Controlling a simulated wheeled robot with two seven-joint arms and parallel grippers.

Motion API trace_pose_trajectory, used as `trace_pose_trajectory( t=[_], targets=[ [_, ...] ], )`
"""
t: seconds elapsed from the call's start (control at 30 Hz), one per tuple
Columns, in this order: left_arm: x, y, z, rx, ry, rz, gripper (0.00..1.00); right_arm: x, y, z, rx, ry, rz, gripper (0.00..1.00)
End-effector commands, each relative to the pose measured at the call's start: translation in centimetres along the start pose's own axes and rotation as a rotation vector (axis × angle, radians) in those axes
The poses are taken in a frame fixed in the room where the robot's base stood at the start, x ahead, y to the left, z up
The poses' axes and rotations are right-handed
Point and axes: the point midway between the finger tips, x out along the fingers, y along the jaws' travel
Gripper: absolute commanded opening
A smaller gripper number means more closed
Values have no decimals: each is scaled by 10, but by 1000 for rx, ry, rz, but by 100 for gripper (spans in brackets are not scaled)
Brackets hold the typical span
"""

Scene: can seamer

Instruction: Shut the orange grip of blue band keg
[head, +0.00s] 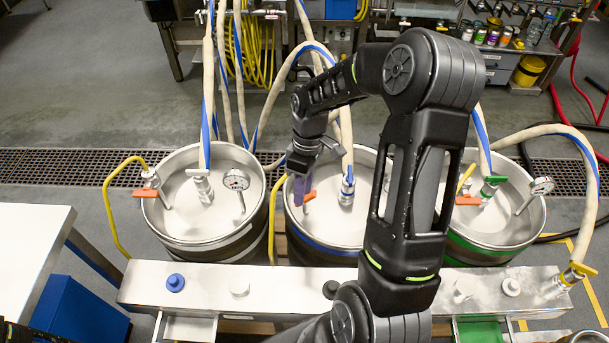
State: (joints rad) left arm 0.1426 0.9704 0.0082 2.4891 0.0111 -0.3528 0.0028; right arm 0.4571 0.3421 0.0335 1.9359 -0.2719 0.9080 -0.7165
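The blue band keg (325,246) stands in the middle of three steel kegs, its blue band showing low on its front. My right arm hides the keg's right side.
Hoses rise from the keg tops. A steel bench (260,285) with knobs runs along the front. Yellow pipes stand beside the kegs.

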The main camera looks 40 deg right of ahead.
Motion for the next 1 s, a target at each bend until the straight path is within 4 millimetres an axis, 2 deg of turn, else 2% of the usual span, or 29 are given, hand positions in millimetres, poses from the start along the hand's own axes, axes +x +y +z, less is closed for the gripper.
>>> trace_pose_trajectory(
  t=[0.1, 0.2, 0.27, 0.67, 0.77, 1.0],
  targets=[
    [1, -2, 1, -6, -4, -3, 36, 8, 21, -4, -221, -26, 115, 31],
    [2, -2, 1, -9, -4, -4, 36, 6, 38, -8, -345, -31, 190, 31],
    [2, -2, 1, -9, -4, -4, 36, 5, 42, -10, -383, -28, 208, 31],
    [4, -2, 1, -8, -3, -3, 36, 8, 42, -10, -389, -27, 206, 31],
    [10, -4, 0, -7, -2, -1, 36, 16, 44, -10, -388, -27, 205, 31],
    [35, -11, -3, -2, 6, 6, 36, 53, 51, -10, -387, -27, 203, 31]
  ],
)
